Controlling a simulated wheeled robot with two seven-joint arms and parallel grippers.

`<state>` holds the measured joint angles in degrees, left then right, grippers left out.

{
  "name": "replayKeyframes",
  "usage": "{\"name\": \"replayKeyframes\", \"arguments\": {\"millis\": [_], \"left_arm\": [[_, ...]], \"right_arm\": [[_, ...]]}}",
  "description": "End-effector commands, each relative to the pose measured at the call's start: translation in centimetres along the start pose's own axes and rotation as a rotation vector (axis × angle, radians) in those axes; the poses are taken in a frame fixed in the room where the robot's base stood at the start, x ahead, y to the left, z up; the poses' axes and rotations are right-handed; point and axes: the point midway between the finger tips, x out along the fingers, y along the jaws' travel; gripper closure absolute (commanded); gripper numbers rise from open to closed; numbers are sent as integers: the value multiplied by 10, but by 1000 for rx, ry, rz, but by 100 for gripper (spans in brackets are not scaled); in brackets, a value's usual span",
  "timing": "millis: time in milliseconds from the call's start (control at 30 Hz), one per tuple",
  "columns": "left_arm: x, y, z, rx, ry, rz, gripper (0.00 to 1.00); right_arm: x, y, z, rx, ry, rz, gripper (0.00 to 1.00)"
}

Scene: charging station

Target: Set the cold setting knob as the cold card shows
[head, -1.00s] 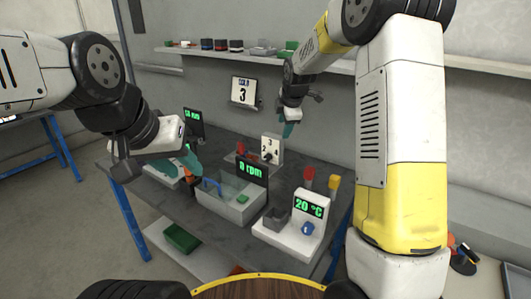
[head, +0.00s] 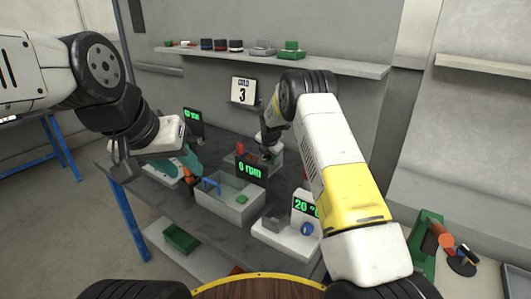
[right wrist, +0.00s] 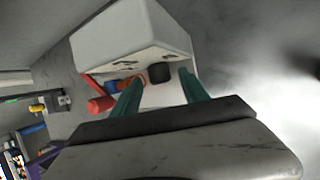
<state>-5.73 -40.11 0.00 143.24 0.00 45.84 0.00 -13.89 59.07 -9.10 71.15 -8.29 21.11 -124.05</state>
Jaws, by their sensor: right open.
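The cold card (head: 243,91) is a white card on the back wall with a small blue header and a large black 3. The setting knob (right wrist: 159,73) is dark, on the face of a white box (right wrist: 130,35) with small dark marks I cannot read. My right gripper (right wrist: 160,84) is open, its teal fingers on either side of the knob; I cannot tell whether they touch it. In the head view my right gripper (head: 268,143) largely hides the box. My left gripper (head: 190,163) hangs over the table's left side; its finger gap is unclear.
A grey bin (head: 232,205) with a blue handle and a black rpm display (head: 250,171) stand in front of the box. A white unit with a 20 °C display (head: 303,208) is at right, partly behind my right arm. A shelf (head: 300,60) runs above.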

Motion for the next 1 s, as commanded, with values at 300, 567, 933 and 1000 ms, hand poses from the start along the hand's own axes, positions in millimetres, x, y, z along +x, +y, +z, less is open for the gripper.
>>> {"name": "replayKeyframes", "arguments": {"millis": [300,567,933,1000], "left_arm": [[0,0,0,0,0,0,64],[0,0,0,0,0,0,64],[0,0,0,0,0,0,64],[0,0,0,0,0,0,64]], "right_arm": [[10,0,0,0,0,0,48],[9,0,0,0,0,0,83],[9,-1,1,12,0,21,100],[9,-3,1,22,1,41,100]]}}
